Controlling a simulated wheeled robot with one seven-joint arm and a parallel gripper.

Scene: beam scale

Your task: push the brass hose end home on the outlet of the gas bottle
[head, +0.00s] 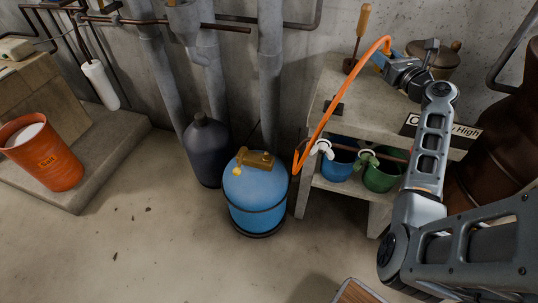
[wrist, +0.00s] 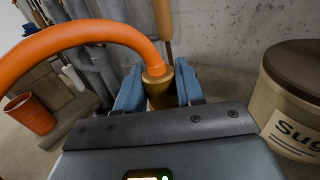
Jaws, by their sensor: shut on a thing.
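My gripper (head: 381,57) is raised over the concrete bench at the upper right of the head view. In the wrist view its two blue fingers are shut on the brass hose end (wrist: 157,88). The orange hose (head: 325,108) leaves the brass end, arches over and hangs to the left down the bench front; it also shows in the wrist view (wrist: 75,38). The blue gas bottle (head: 255,200) stands on the floor left of the bench, with a brass valve (head: 257,159) and a yellow piece on top. The hose end is well apart from the valve. The outlet's opening is too small to make out.
A dark bottle (head: 205,150) stands close behind the gas bottle, by grey wall pipes (head: 270,70). The bench (head: 345,88) holds a wooden-handled tool (head: 362,25) and a sugar pot (wrist: 293,85). Blue and green buckets sit below.

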